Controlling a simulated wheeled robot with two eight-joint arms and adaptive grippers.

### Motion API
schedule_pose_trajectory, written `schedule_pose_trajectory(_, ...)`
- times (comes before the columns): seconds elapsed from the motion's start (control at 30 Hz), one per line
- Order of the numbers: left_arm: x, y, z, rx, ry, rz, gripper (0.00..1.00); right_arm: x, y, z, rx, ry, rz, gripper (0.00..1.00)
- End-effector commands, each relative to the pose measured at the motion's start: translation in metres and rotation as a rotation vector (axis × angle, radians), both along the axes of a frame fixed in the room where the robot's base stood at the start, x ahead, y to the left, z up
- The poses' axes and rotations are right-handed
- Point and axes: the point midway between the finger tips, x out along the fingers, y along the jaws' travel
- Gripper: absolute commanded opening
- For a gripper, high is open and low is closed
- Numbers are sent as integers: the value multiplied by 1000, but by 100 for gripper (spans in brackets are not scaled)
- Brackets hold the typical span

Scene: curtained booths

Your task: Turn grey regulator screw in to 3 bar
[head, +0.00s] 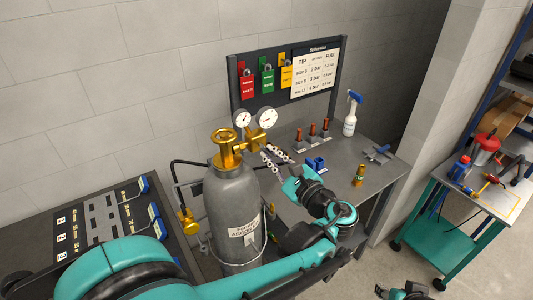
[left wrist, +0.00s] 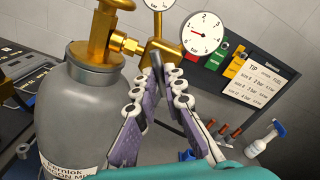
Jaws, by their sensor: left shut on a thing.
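The grey regulator screw (left wrist: 157,62) sticks out below the brass regulator (left wrist: 160,47) and sits between my left gripper's fingertips. My left gripper (left wrist: 164,72) is shut on it. In the head view the left gripper (head: 269,153) reaches the regulator (head: 255,136) from the right, and its fingers hide the screw. The large gauge (left wrist: 203,33) faces the left wrist camera with a red needle; I cannot read its value surely. A second gauge (head: 242,118) sits left of it. The regulator is on a grey gas cylinder (head: 232,205). Part of my right gripper (head: 401,290) shows at the bottom edge.
A board with red, green and yellow tags and a TIP/FUEL chart (head: 315,73) stands behind. The bench holds orange-topped tips (head: 312,130), a blue item (head: 315,164), a brass fitting (head: 359,175) and a spray bottle (head: 351,113). A teal cart (head: 445,220) stands at right.

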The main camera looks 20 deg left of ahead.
Motion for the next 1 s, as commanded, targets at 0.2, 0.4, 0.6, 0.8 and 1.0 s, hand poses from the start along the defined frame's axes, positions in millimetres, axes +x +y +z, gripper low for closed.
schedule_pose_trajectory(0.2,-1,0,-2,123,165,1,0,0,0,-1,0,0,0,40)
schedule_pose_trajectory(0.4,-1,0,-2,190,251,0,0,0,0,-1,0,0,0,40)
schedule_pose_trajectory(0.6,-1,0,-2,188,249,0,23,0,0,-1,0,0,0,40)
schedule_pose_trajectory(0.8,0,0,-1,190,247,0,34,0,0,-1,0,0,0,40)
schedule_pose_trajectory(1.0,-2,-3,-1,190,246,-1,34,0,0,-1,0,0,0,40)
